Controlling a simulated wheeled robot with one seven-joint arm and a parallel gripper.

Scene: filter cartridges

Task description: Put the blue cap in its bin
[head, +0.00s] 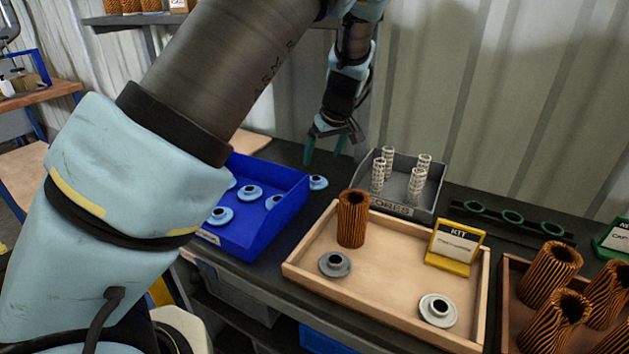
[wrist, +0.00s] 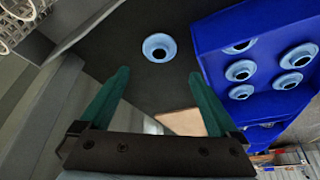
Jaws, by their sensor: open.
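A light blue cap (head: 318,182) lies on the dark bench top, just right of the blue bin (head: 290,199). The same cap shows in the wrist view (wrist: 159,47), ahead of the fingers and roughly centred between them. The blue bin also shows in the wrist view (wrist: 210,55) on the right and holds several light blue caps like it. My gripper (head: 325,150) is above the bench behind the loose cap, with its green fingers apart and nothing between them. In the wrist view my gripper (wrist: 168,85) is open and clear of the cap.
A grey bin (head: 437,203) with several white mesh cores stands right of the cap. A wooden kit tray (head: 385,295) in front holds a pleated orange filter, a grey cap, a pale cap and a yellow KIT sign. Bench space shows around the loose cap.

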